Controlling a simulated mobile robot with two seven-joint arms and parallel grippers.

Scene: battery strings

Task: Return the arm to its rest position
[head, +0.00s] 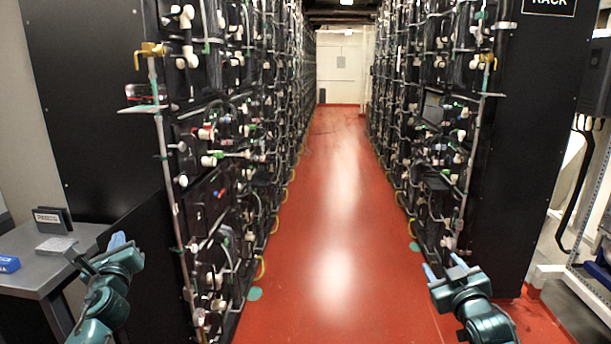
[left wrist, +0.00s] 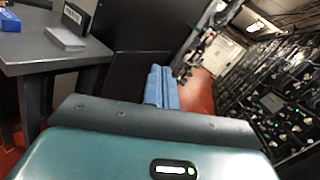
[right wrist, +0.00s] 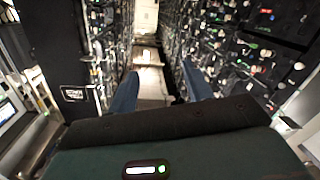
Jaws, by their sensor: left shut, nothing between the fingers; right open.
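My left gripper (head: 116,241) is at the lower left of the head view, in front of the dark rack side and right of the grey table. In the left wrist view its blue fingers (left wrist: 162,87) are together with nothing between them. My right gripper (head: 442,271) is at the lower right of the head view, over the red floor near the right rack's foot. In the right wrist view its blue fingers (right wrist: 160,92) stand wide apart with nothing between them. Both grippers are apart from the racks and the table.
Battery racks line both sides, the left rack (head: 215,190) and the right rack (head: 425,140), with cables and fittings sticking out. A red floor aisle (head: 335,220) between them is clear. The grey table (head: 30,270) at left holds a dark sign (head: 52,220) and a blue box (head: 8,264).

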